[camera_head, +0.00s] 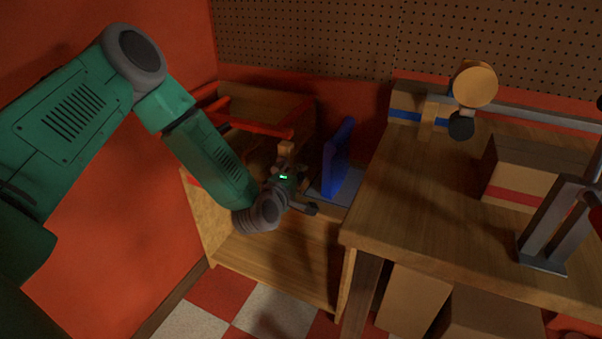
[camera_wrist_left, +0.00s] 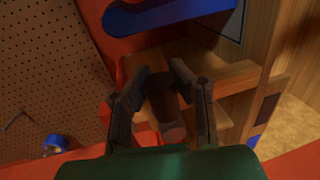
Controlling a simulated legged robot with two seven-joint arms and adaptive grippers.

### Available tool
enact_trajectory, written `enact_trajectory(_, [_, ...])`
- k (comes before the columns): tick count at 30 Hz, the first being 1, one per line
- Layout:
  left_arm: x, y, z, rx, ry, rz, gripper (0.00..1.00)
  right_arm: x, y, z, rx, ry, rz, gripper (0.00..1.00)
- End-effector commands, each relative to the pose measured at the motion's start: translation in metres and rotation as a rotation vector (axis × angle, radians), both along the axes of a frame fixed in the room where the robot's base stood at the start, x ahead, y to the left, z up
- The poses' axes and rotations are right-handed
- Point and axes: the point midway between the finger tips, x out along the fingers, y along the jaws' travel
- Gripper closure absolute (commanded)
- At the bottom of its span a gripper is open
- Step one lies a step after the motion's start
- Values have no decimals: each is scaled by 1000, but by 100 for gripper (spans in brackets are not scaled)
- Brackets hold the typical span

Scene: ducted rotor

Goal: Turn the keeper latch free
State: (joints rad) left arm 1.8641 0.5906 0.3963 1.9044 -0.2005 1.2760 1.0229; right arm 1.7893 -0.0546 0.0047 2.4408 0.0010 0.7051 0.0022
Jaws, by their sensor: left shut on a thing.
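My left gripper (camera_head: 299,194) reaches down over the low wooden bench at the centre of the head view. In the left wrist view its two dark fingers (camera_wrist_left: 160,74) are closed around a dark, stubby round piece (camera_wrist_left: 168,112). I take this piece to be the keeper latch, though shadow and the fingers hide much of it. How far it is turned cannot be told. A blue upright part (camera_head: 337,160) stands on a grey plate (camera_head: 348,190) just right of the gripper. It shows as a blue bar (camera_wrist_left: 165,14) at the top of the left wrist view. My right gripper is not in view.
A wooden table (camera_head: 420,210) stands close on the right, holding a box (camera_head: 530,170) and a grey metal stand (camera_head: 548,235). A red-edged wooden box (camera_head: 268,103) is behind the gripper. An orange wall and pegboard (camera_head: 300,35) close off the left and back.

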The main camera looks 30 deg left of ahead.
Motion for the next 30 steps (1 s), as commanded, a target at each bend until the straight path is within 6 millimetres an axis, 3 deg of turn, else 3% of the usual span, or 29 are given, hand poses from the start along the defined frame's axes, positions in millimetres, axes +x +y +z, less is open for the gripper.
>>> enact_trajectory(1, [-6,1,-9,7,23,1,100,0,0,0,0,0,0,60])
enact_trajectory(15, [-5,1,-10,22,26,1,100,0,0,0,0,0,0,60])
enact_trajectory(16, [-5,1,-10,22,26,1,80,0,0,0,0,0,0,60])
enact_trajectory(18, [-5,1,-10,22,25,0,56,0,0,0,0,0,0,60])
enact_trajectory(30, [-7,0,-4,20,11,0,56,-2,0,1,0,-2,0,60])
